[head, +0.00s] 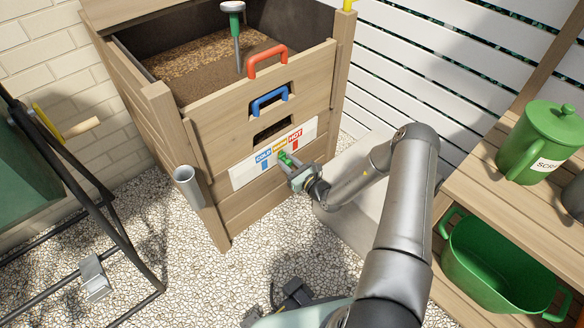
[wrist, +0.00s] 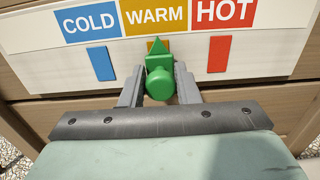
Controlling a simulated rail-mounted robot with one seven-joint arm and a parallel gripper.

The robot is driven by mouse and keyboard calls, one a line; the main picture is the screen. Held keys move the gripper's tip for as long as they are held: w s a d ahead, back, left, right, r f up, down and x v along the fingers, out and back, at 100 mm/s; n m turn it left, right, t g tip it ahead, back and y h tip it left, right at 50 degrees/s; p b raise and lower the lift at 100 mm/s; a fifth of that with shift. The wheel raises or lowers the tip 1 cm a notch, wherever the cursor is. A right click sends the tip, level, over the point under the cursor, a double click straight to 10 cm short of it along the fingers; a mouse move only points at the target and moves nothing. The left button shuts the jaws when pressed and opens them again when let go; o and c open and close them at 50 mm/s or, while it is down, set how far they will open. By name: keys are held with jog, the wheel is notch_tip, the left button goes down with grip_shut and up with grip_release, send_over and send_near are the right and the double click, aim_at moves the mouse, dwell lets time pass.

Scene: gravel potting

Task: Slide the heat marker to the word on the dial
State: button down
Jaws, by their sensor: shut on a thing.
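The green heat marker (wrist: 160,82), with a round knob and an upward pointer, is on the white scale panel (wrist: 28,32) on the front of the wooden bin. Its pointer is under the yellow WARM label (wrist: 156,15), between the blue COLD label (wrist: 88,21) and the red HOT label (wrist: 224,12). My gripper (wrist: 160,80) is shut on the marker, one finger on each side. The marker also shows in the head view (head: 286,158). A dial thermometer (head: 237,40) stands in the compost; its word cannot be read.
A blue tab (wrist: 101,64) and a red tab (wrist: 219,54) sit either side of the marker. Red (head: 267,59) and blue (head: 270,99) handles are above the panel. A grey tube (head: 188,181) is at the bin's left corner. A shelf with green containers (head: 497,260) stands right.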

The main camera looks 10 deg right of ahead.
jog(key=c, duration=1.2)
grip_release()
jog(key=shift+o, duration=0.2)
jog(key=p+v, duration=0.3)
jog(key=v, duration=0.9)
